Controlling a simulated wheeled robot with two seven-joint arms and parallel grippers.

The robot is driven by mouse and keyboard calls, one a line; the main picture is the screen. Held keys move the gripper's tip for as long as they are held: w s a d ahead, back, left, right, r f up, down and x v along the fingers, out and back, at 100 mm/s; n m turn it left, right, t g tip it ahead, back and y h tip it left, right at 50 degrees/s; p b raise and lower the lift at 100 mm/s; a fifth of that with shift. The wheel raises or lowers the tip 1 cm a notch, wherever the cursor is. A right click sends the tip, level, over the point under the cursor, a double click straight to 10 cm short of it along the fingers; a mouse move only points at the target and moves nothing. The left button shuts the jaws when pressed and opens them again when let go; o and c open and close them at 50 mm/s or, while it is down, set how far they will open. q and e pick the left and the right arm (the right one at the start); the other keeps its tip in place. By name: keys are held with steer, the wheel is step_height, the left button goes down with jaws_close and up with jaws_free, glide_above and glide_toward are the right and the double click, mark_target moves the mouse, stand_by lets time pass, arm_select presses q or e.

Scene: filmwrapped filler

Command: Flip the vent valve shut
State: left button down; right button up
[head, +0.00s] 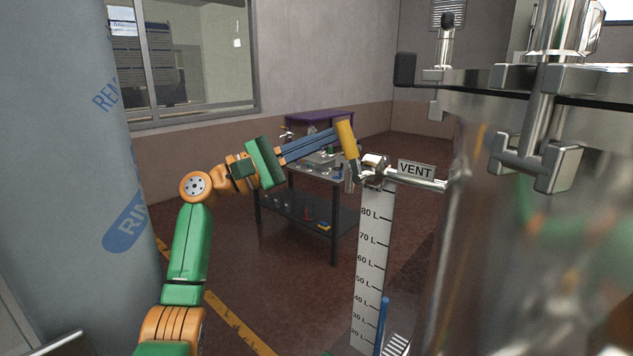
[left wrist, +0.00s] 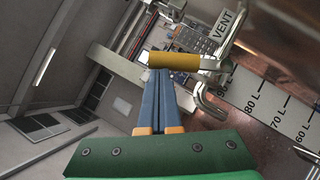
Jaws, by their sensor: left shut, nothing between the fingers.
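The vent valve's yellow handle (head: 346,138) stands up from the metal pipe, tilted a little to the left at its top. A VENT label (head: 416,170) sits on the pipe beside it. My left gripper (head: 331,138) is shut and empty, its blue fingers reaching from the left to the handle's left side. In the left wrist view the shut fingertips (left wrist: 160,73) end right at the yellow handle (left wrist: 175,61), which lies across their tips. I cannot tell whether they touch. The VENT label also shows in the left wrist view (left wrist: 223,27). My right gripper is not in view.
A large shiny steel tank (head: 480,230) fills the right side, with a clamp (head: 540,165) near its lid. A litre scale (head: 371,260) hangs below the valve. A film-wrapped column (head: 60,180) stands at left. A cart (head: 310,215) with small items stands behind.

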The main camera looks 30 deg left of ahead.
arm_select(q)
steer(key=shift+s+d+r+m+g+p, duration=0.1)
steer(key=shift+d+r+m+g+p, duration=0.1)
steer(key=shift+d+r+m+p, duration=0.35)
steer(key=shift+d+r+m+g+p, duration=0.15)
steer(key=shift+d+r+g+p, duration=0.15)
steer(key=shift+d, duration=0.55)
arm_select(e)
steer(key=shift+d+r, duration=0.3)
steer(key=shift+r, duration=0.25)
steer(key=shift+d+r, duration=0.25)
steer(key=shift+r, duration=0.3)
arm_select(q)
steer(key=s+d+r+b, duration=0.2)
steer(key=s+d+r, duration=0.1)
steer(key=s+r, duration=0.3)
steer(key=s+d+r+b, duration=0.1)
steer(key=s+d+r, duration=0.2)
steer(key=s+r, duration=0.3)
steer(key=shift+s+d+r+b, duration=0.15)
steer(key=shift+d+r+b, duration=0.25)
steer(key=shift+r, duration=0.1)
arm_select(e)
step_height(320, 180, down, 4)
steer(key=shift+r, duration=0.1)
